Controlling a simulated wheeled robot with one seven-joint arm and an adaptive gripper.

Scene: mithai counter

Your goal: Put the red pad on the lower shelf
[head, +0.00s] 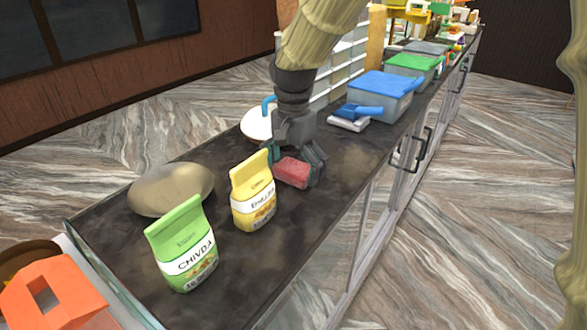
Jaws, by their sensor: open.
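The red pad (292,172) is a small red block on the dark counter top, right of the yellow pouch. My gripper (297,160) is over it with jaws open, one finger on the pad's left and one on its right. I cannot tell whether the fingers touch it. Part of the pad is hidden by the gripper. A white shelf unit (345,68) stands behind the counter, partly hidden by my arm. I cannot tell which shelf is the lower shelf.
Yellow (254,205) and green (184,252) pouches and a beige round object (171,190) stand to the left. A blue-handled brush (352,117) and a blue-lidded tub (383,97) are beyond. Handled doors (410,150) line the front. An orange carton (55,295) sits front left.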

